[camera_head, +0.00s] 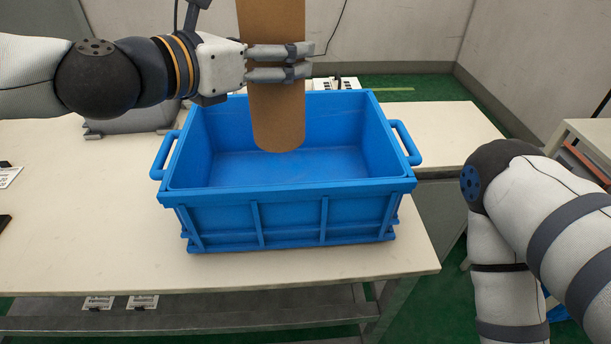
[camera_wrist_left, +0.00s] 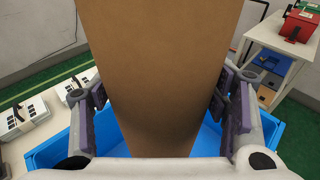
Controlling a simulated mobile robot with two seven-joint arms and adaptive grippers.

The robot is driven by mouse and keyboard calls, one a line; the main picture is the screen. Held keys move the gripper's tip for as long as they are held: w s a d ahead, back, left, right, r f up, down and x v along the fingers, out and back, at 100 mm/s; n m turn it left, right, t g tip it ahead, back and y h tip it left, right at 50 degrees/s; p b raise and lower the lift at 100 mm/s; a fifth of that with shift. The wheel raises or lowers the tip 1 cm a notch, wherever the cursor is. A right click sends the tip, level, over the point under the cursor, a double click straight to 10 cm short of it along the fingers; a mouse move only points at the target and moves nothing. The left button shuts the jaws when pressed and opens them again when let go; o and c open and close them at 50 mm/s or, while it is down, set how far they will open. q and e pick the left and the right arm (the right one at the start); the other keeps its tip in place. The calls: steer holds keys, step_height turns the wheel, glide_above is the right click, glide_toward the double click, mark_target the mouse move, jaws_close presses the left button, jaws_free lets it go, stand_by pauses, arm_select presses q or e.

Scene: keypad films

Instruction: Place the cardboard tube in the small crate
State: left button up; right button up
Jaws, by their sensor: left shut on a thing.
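The brown cardboard tube (camera_head: 277,118) is upright in my left gripper (camera_head: 302,62), which is shut around it. In the head view the tube's lower end shows in front of the inside of the blue crate (camera_head: 290,215); its top runs out of the picture. In the left wrist view the tube (camera_wrist_left: 160,70) fills the middle between the two finger pads, and blue crate walls (camera_wrist_left: 52,152) show below it. The crate is open, looks empty and has a handle at each end. My right arm is at the right of the head view; its gripper is not seen.
The crate stands on a pale table (camera_head: 90,240), with clear tabletop to its left and front. A grey item (camera_head: 130,121) lies behind it at left, and white devices (camera_head: 335,83) behind it. A shelf unit (camera_wrist_left: 290,45) with boxes stands off to the right.

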mark_target(285, 118)
arm_select(q)
steer(key=f, duration=0.3)
steer(key=f+b, duration=0.1)
steer(key=f, duration=0.2)
steer(key=d+f+b, duration=0.1)
steer(key=f, duration=0.3)
steer(key=shift+w, duration=0.15)
steer(key=shift+r, duration=0.1)
arm_select(e)
steer(key=shift+s+f+g, duration=0.5)
steer(key=shift+s+f, duration=0.45)
steer(key=shift+s, duration=0.1)
arm_select(q)
steer(key=shift+f+b, duration=0.3)
steer(key=shift+f, duration=0.4)
steer(key=o, duration=1.2)
arm_select(e)
steer(key=shift+s+f, duration=0.3)
steer(key=shift+f, duration=0.05)
